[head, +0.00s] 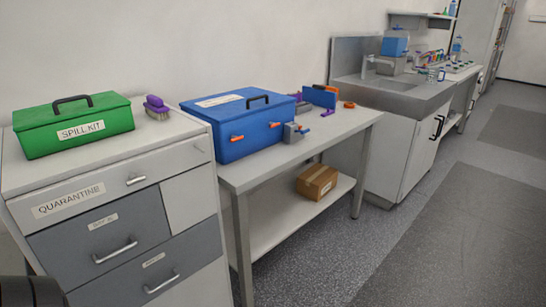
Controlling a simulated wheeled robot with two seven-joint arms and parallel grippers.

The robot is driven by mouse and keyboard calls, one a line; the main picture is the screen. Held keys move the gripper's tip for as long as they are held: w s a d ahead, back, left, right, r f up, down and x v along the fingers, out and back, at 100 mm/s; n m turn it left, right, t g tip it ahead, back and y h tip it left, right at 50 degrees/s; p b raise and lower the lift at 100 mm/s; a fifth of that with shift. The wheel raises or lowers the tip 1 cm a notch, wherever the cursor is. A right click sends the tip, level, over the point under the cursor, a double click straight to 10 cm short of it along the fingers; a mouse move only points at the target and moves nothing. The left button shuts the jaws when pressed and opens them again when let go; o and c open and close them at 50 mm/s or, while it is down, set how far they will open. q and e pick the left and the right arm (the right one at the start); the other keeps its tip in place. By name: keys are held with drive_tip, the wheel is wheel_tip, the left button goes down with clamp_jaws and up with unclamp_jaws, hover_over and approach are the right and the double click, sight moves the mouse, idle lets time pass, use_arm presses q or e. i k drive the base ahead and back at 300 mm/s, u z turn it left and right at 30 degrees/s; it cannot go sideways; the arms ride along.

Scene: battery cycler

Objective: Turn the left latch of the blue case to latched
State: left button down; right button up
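The blue case (240,122) sits shut on the grey metal table, with a dark handle and a white label on its lid. Its left latch (237,138) is a small orange lever on the front face that looks roughly level; its exact setting is too small to tell. The right latch (275,125) is a similar orange lever, also looking roughly level. Neither of my grippers shows in the head view, and nothing touches the case's latches.
A grey clamp-like block (294,132) stands close by the case's right front corner. A green spill kit (75,123) and a purple brush (156,107) sit on the drawer cabinet (120,205) at left. A cardboard box (315,181) lies on the lower shelf. The floor (400,235) in front is clear.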

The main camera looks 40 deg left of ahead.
sight(234, 138)
drive_tip(key=u, duration=0.75)
drive_tip(key=i, duration=0.4)
drive_tip(key=u, duration=0.3)
